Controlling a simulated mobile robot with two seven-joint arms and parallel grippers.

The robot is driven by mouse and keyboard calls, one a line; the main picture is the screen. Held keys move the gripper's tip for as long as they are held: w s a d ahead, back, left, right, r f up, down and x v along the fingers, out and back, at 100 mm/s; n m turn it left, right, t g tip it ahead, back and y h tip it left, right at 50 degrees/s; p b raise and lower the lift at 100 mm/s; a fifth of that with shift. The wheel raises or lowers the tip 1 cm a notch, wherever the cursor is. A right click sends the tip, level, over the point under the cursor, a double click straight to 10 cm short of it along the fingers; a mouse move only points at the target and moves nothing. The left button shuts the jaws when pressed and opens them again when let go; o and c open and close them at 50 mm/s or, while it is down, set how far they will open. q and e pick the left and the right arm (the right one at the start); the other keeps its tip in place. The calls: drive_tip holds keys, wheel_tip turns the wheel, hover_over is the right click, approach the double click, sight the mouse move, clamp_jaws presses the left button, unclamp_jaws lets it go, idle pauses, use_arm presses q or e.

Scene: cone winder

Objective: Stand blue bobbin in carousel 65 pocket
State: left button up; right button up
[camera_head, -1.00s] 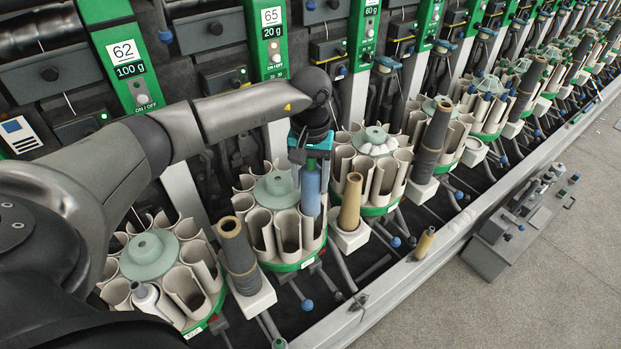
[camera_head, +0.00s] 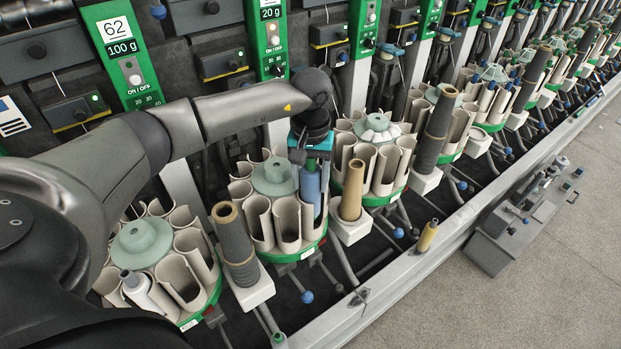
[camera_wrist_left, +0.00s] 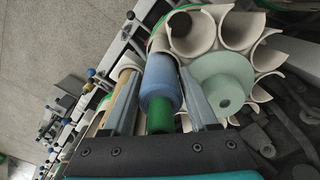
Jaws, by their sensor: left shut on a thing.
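My left gripper (camera_head: 312,168) points down, shut on the upper part of the blue bobbin (camera_head: 311,186). The bobbin is upright at the right side of the green-based carousel (camera_head: 286,257), which stands below the 20 g panel. Its lower part is level with the beige pocket walls and appears partly between them; its bottom end is hidden. In the left wrist view the blue bobbin (camera_wrist_left: 160,85) lies between the fingers, its green end (camera_wrist_left: 160,120) nearest the palm. Beige pockets (camera_wrist_left: 238,27) and the pale green hub (camera_wrist_left: 222,82) are beside it. My right gripper is not in view.
A tan cone (camera_head: 353,190) stands just right of the carousel, close to my gripper. A dark cone (camera_head: 236,245) stands in front left. The 62 carousel (camera_head: 187,322) holds a pale bobbin (camera_head: 140,290).

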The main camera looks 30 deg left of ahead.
use_arm(q)
drive_tip(key=shift+f+b, duration=1.05)
drive_tip(key=shift+f, duration=0.05)
drive_tip(key=o, duration=1.3)
drive_tip(key=shift+c, duration=0.2)
wheel_tip(320, 180, up, 15)
drive_tip(key=shift+r+p, duration=0.15)
drive_tip(key=shift+p, duration=0.85)
